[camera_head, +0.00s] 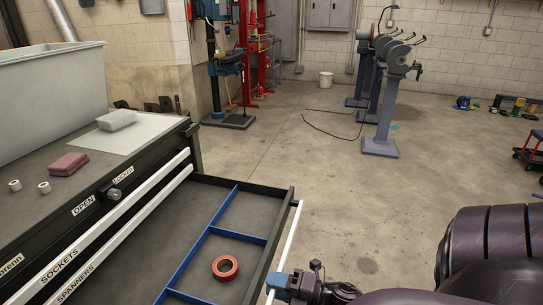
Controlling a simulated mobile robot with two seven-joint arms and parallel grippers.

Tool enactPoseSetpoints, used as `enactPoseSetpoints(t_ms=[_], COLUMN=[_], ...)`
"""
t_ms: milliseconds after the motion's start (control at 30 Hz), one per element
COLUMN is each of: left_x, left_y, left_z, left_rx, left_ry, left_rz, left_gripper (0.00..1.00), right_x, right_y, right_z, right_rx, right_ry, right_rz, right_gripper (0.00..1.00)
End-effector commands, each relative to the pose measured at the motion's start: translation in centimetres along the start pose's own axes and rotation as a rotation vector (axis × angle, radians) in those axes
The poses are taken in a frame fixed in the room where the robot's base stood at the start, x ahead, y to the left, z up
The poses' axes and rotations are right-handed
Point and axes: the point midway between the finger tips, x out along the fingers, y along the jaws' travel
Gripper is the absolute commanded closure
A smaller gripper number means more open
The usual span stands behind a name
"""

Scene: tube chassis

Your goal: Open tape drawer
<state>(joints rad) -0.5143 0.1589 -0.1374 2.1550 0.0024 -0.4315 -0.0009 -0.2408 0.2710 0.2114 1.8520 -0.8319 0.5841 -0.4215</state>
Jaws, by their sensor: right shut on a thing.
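The tape drawer (184,237) is pulled out of the dark tool cabinet (115,182). It has a dark floor with blue dividers (210,232) and a white front edge (290,240) on its right side. A red roll of tape (225,267) lies in one compartment. My right gripper (277,283) is at the lower part of the white front edge, shut on the drawer's handle. The gripper partly covers the handle there. My left gripper is not in view.
On the cabinet top are a grey bin (45,95), a pale block (117,119), a reddish block (68,163) and two small white cylinders. Drawer fronts labelled SOCKETS and SPANNERS are closed. Bench grinders on stands (383,105) are farther back. The concrete floor (350,200) right of the drawer is clear.

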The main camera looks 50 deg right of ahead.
Motion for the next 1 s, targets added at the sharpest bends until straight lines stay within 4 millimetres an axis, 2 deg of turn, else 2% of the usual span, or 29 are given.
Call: enactPoseSetpoints(t_ms=[167,200,367,733,867,1000], left_x=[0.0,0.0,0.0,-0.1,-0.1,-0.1], left_y=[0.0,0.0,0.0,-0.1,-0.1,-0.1], left_z=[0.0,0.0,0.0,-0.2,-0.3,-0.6], left_rx=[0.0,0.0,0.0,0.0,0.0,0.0], left_ry=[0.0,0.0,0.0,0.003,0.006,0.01], left_rz=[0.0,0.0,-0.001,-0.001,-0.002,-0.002], left_gripper=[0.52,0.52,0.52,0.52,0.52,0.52], right_x=[0.0,0.0,0.0,-0.5,-2.1,-4.7], right_y=[0.0,0.0,0.0,0.0,0.0,0.0], right_z=[0.0,0.0,0.0,0.0,0.0,0.0], right_rx=[-0.001,-0.001,-0.001,0.0,0.001,0.001], right_ry=[0.0,0.0,0.0,-0.001,-0.001,-0.002], right_rz=[0.0,0.0,0.0,-0.001,-0.003,-0.004], right_gripper=[1.0,0.69,0.45,0.45,0.45,0.45])
